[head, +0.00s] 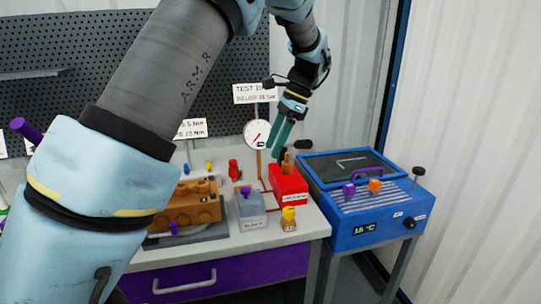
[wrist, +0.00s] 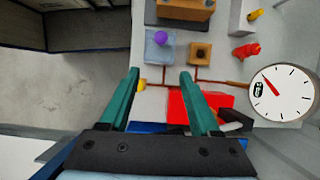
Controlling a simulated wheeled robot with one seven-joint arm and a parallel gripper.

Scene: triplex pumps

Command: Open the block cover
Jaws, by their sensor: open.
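An orange-brown machine block (head: 190,208) with a purple knob (head: 173,228) at its front stands on the bench, partly behind my arm; its lower edge shows at the top of the wrist view (wrist: 185,12). A grey box (head: 251,208) with a purple knob on top stands to its right, also in the wrist view (wrist: 158,50). A blue unit (head: 375,232) at the right has a dark panel on top and a purple handle (head: 362,174). I cannot tell which part is the block cover. My gripper (head: 280,150) is open and empty above the red box; its teal fingers show in the wrist view (wrist: 160,72).
The red box (head: 289,184) with a brown post stands below my gripper. A round gauge (head: 257,134) stands behind it. A small yellow item (head: 289,218) is at the bench front, and a red fitting (head: 234,170) stands further back. A purple drawer (head: 215,276) is under the bench.

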